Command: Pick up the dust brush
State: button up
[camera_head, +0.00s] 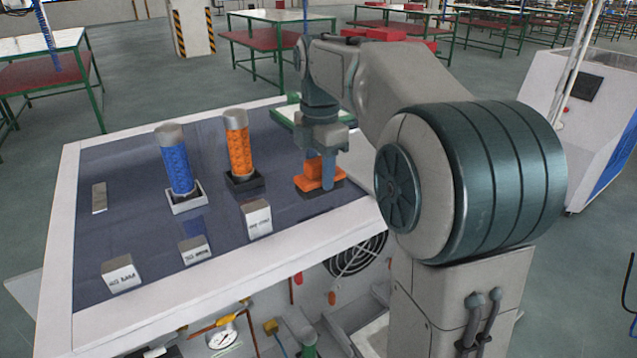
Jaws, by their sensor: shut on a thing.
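My gripper (323,166) points down over the right part of the panel top, with its fingers at an orange piece with a dark underside (313,184). I take this piece to be the dust brush; its bristles cannot be made out. My gripper is shut on it. The fingers hide part of its upper side. The brush is at or just above the panel surface; I cannot tell whether it touches.
An orange cylinder (238,145) stands in a black holder and a blue cylinder (176,165) in a white one. Labelled blocks (121,274) line the front of the panel (130,215). A green-edged tray (284,115) lies behind my gripper.

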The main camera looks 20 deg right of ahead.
jog(key=s+d+r, duration=0.2)
jog(key=d+r, duration=0.5)
jog(key=d, duration=0.4)
jog(key=shift+s+d+r+b, duration=0.2)
jog(key=shift+s+b, duration=0.1)
jog(key=shift+o, duration=0.5)
